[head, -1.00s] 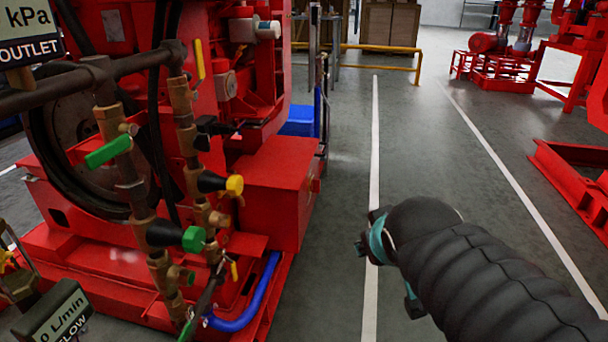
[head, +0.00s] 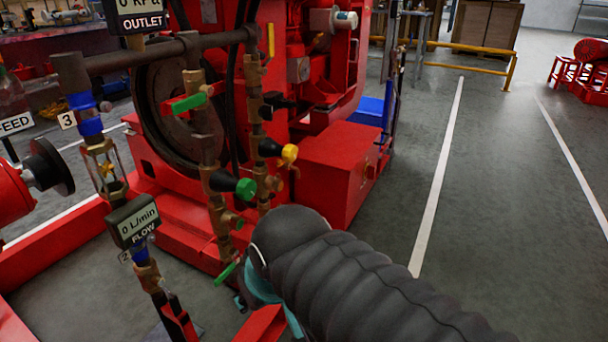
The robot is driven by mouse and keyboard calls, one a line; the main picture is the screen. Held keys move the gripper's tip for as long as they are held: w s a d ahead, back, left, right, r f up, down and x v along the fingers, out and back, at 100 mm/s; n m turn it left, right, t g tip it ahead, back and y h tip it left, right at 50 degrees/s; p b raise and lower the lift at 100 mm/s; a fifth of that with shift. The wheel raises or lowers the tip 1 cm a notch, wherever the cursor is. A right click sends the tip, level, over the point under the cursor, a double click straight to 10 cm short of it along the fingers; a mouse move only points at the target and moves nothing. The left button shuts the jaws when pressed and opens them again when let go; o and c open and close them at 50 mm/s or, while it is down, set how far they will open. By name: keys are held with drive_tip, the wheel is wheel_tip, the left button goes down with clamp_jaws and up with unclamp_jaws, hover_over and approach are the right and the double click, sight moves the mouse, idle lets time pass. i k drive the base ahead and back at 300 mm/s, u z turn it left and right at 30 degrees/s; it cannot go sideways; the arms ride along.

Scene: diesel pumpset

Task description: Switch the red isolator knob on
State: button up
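No red isolator knob can be made out for certain. A small detail shows on the right side of the red box (head: 335,165) at the pumpset's base, too small to identify. My arm in its black ribbed sleeve comes in from the lower right. The teal end by my gripper (head: 262,290) is in front of the lower pipework. The sleeve hides most of my gripper, so its fingers cannot be read and nothing is seen held.
Brass pipes carry a green lever (head: 189,103), a yellow knob (head: 289,153) and a green knob (head: 246,188) close to my arm. A flow display (head: 133,221) stands at left. Grey floor beyond the red box is clear, up to a yellow rail (head: 470,50).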

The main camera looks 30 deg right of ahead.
sight(370, 172)
drive_tip(key=u, duration=0.35)
drive_tip(key=k, duration=1)
drive_tip(key=z, duration=1.75)
drive_tip(key=i, duration=1.55)
